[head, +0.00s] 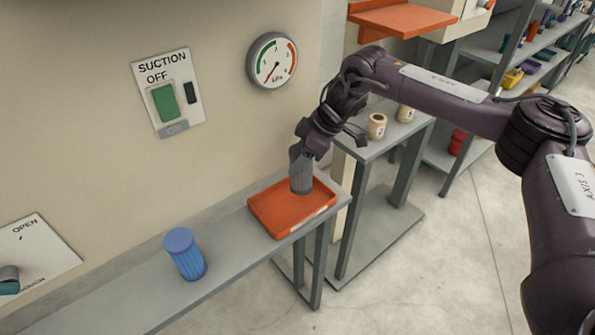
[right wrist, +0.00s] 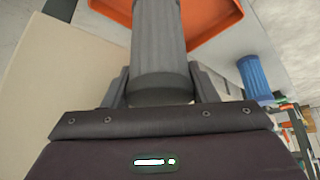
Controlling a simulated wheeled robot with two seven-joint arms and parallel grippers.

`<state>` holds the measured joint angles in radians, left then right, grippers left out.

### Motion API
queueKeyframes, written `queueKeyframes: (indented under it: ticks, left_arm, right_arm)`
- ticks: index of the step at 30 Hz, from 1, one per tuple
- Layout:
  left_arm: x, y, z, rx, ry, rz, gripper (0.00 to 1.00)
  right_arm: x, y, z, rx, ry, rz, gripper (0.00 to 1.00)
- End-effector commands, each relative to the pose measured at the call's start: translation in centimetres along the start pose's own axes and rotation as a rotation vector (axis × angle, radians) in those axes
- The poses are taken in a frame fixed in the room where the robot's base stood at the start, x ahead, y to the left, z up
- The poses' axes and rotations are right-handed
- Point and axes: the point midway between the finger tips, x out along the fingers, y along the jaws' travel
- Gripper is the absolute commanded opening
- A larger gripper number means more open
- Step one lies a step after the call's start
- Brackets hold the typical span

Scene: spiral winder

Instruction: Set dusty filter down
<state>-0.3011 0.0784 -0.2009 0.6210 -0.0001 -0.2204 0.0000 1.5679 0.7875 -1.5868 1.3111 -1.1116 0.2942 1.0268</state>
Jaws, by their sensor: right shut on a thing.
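The dusty filter (head: 301,176) is a grey ribbed cylinder, upright, at the orange tray (head: 262,215) on the narrow grey bench. My right gripper (head: 303,157) is shut on its top, above the tray. In the right wrist view the grey filter (right wrist: 158,45) runs between the two fingers (right wrist: 160,85), with the tray (right wrist: 218,22) beyond it. Whether the filter's bottom touches the tray floor I cannot tell. A blue ribbed filter (head: 185,254) stands upright on the bench, left of the tray, and also shows in the right wrist view (right wrist: 255,78). My left gripper is not in view.
The wall carries a suction switch panel (head: 167,92) with a green rocker and a round gauge (head: 272,60). A grey stand (head: 375,150) with cream rolls is right of the tray. The bench (head: 140,300) is clear left of the blue filter.

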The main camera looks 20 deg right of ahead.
Motion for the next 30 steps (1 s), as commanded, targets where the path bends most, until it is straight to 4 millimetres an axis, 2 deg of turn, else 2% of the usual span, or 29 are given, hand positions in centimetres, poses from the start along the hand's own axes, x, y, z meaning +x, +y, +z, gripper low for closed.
queueKeyframes:
  ticks: [11,22,23,27,30]
  left_arm:
    - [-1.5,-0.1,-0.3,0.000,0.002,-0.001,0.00]
    - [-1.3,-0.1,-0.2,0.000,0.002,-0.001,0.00]
    - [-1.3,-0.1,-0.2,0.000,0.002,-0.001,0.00]
    - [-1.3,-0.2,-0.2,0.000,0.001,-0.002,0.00]
    - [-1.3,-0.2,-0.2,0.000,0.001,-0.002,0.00]
  right_arm:
    - [3.5,0.0,2.0,0.001,0.000,0.001,0.24]
    - [4.1,0.0,2.3,0.001,0.001,0.001,0.24]
    - [4.0,0.0,2.3,0.001,0.000,0.001,0.56]
    - [4.0,0.0,2.3,0.001,0.000,0.001,0.74]
    - [4.0,0.0,2.3,0.001,0.000,0.001,0.74]
